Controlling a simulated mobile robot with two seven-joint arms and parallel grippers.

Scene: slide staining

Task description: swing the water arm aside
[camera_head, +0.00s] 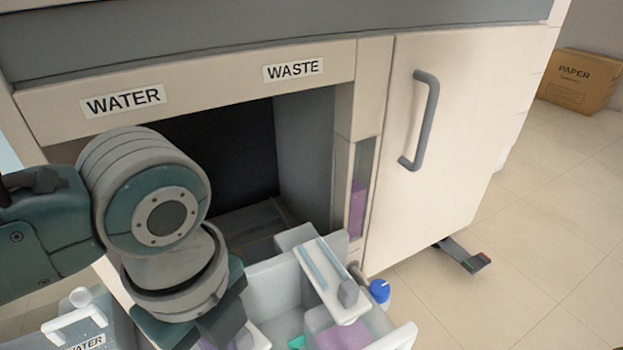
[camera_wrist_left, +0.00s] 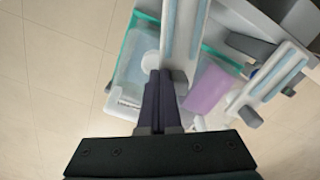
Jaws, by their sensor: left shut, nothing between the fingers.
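In the left wrist view the water arm (camera_wrist_left: 187,35), a pale bar with a blue strip, runs down from the top and ends in a grey knob (camera_wrist_left: 181,84). My left gripper (camera_wrist_left: 161,76) is shut and empty. Its fingertips are just left of the bar end and knob in the picture; I cannot tell whether they touch. The water tub (camera_head: 84,344), with a white handle and WATER label, shows at lower left in the head view. There my left arm hides the water arm and the fingertips. My right gripper is not in view.
A second similar bar (camera_head: 330,280) with a grey knob lies over the right tub, near purple contents (camera_wrist_left: 208,88). A blue-capped bottle (camera_head: 379,291) stands beside it. The cabinet (camera_head: 440,130) has WATER and WASTE labels over a dark opening.

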